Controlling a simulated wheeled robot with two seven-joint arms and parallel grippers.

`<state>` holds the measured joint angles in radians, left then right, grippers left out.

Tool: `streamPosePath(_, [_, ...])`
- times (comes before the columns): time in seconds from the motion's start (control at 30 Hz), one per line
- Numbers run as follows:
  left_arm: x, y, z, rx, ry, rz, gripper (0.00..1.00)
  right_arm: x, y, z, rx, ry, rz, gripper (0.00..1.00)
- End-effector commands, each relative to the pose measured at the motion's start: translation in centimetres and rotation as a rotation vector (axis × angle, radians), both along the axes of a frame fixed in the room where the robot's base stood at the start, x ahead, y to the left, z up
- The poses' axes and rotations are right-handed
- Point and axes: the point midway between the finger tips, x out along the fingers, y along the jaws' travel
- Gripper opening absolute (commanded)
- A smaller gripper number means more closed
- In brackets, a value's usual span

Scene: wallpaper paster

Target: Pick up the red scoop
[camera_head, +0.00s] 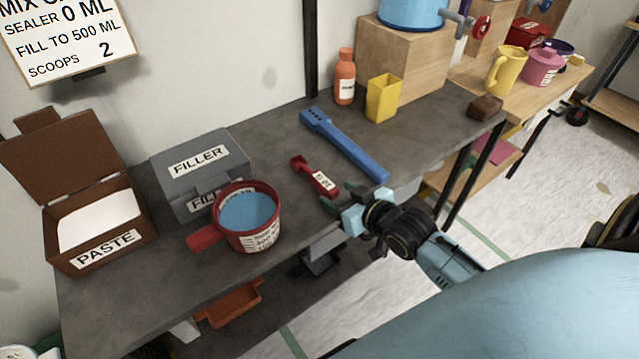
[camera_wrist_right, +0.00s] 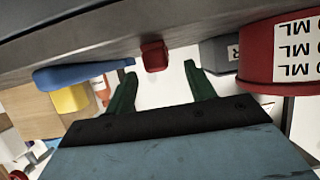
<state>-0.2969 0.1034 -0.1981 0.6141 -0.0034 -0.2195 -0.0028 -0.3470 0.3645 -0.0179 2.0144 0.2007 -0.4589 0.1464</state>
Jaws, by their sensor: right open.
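The red scoop (camera_head: 313,175) lies on the grey bench, with its small bowl at the far end and its labelled handle toward my right gripper. My right gripper (camera_head: 343,197) is open at the bench's front edge, close to the handle's near end. In the right wrist view, the scoop's red end (camera_wrist_right: 153,56) shows ahead of the gap between the two dark green fingers (camera_wrist_right: 160,77). The fingers are apart and do not appear to touch it. My left gripper is not in view.
A blue bar-like tool (camera_head: 345,146) lies just right of the scoop. A yellow cup (camera_head: 382,98) and orange bottle (camera_head: 344,80) stand behind.

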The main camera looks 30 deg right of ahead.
Motion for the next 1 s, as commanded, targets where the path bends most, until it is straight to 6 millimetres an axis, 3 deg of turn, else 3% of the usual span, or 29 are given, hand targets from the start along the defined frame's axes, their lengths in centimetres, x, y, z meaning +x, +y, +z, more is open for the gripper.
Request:
streamPosePath(0.1, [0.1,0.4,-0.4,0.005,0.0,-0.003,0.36,1.5,0.1,-0.7,0.001,0.0,0.0,0.55])
streamPosePath(0.33, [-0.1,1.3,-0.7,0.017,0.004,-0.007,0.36,2.8,0.2,-1.1,0.0,0.001,0.0,0.55])
streamPosePath(0.6, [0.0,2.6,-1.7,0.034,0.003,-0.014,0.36,6.4,0.2,-2.3,0.0,0.002,0.0,0.55])
streamPosePath(0.93, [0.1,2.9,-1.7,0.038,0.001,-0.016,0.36,7.0,0.3,-2.4,-0.001,0.003,0.0,0.55])
streamPosePath(1.0, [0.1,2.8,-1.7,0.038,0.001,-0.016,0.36,7.0,0.3,-2.4,-0.001,0.003,0.0,0.47])
